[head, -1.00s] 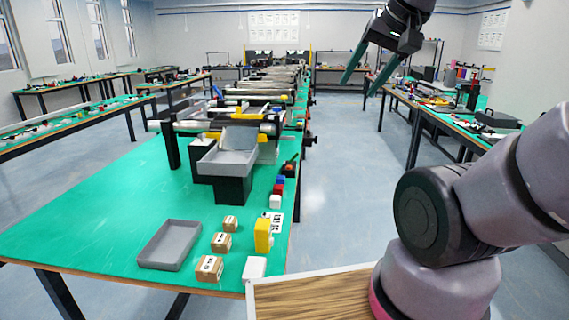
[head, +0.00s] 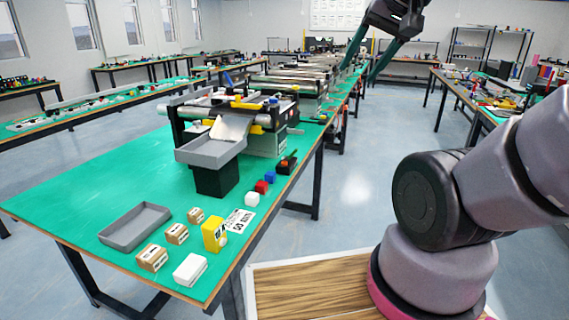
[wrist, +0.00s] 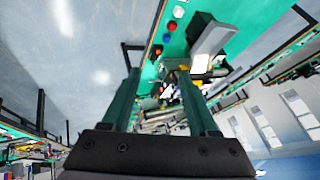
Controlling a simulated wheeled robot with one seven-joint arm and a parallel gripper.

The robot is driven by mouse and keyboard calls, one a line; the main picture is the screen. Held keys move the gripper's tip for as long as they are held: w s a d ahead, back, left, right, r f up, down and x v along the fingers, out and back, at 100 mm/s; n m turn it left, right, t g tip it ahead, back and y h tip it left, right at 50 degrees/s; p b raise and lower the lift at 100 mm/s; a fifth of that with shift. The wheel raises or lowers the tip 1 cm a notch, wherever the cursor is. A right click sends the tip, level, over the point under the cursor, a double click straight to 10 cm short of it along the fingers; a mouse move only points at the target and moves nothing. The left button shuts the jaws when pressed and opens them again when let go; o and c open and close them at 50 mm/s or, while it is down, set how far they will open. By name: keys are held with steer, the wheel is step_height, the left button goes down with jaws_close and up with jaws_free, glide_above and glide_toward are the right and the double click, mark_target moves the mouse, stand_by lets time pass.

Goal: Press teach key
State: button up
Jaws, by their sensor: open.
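My gripper (head: 360,73) is at the top of the head view, its two green fingers spread apart with nothing between them. It is raised in the air, well apart from the small items on the near bench. The wrist view also shows the open fingers (wrist: 160,75), with the bench and conveyor beyond them. I cannot make out a key marked teach. A small dark box with a red-orange part (head: 287,163) sits at the bench's right edge, beside the conveyor (head: 240,112).
The green bench (head: 80,200) bears a grey tray (head: 135,227), cardboard boxes (head: 153,257), a yellow item (head: 214,234), a white block (head: 190,270) and a printed card (head: 240,220). A grey chute (head: 210,152) stands before the conveyor.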

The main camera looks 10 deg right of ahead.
jaws_close()
stand_by(1.5)
